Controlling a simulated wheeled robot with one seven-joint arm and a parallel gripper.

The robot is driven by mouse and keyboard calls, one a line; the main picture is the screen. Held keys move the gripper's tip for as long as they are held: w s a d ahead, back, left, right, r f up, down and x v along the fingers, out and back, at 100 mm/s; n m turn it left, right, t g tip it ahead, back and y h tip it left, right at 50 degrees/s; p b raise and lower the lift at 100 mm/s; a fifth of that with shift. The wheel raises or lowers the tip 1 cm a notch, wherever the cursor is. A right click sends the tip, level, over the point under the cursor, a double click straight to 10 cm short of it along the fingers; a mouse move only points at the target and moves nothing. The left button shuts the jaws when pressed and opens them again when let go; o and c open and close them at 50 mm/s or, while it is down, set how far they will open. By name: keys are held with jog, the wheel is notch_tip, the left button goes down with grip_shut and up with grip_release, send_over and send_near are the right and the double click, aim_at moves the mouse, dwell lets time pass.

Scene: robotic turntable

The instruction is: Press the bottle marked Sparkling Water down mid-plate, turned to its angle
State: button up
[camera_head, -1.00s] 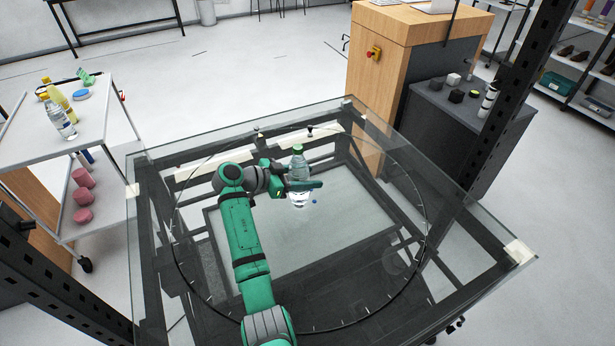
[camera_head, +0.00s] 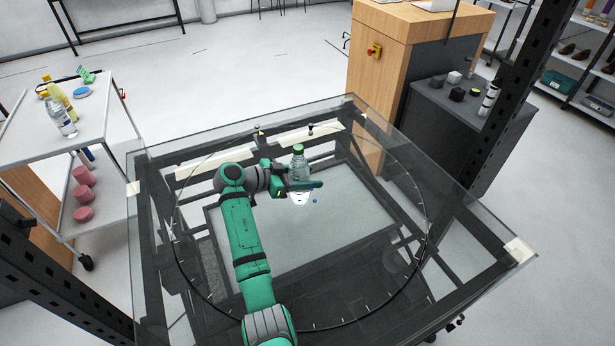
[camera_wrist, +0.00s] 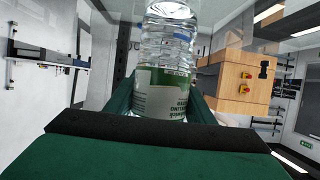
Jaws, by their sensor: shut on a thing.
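A clear bottle with a green cap (camera_head: 298,153) is upright over the middle of the round glass plate (camera_head: 344,300). My gripper (camera_head: 303,186) is shut on this bottle around its body. In the wrist view the bottle (camera_wrist: 168,45) stands between the fingers, and its green and white label (camera_wrist: 160,92) shows partly, upside down, with a word like "Sparkling". The bottle's lower end is partly hidden by the gripper in the head view, so I cannot tell whether it touches the plate. A small blue dot (camera_head: 315,201) shows just right of the bottle.
A white cart (camera_head: 92,130) at the left holds another clear bottle (camera_head: 62,121), a yellow bottle (camera_head: 66,103) and a blue disc (camera_head: 81,91). A wooden cabinet (camera_head: 375,90) stands behind the plate. Dark posts rise at the sides. The plate around the bottle is clear.

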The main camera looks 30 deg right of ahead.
jog(key=shift+s+f, duration=0.15)
jog(key=shift+f, duration=0.3)
dwell(0.6)
jog(key=o, duration=1.6)
jog(key=shift+r, duration=0.15)
jog(key=shift+a+r, duration=0.2)
jog(key=shift+a, duration=0.25)
jog(key=v, duration=1)
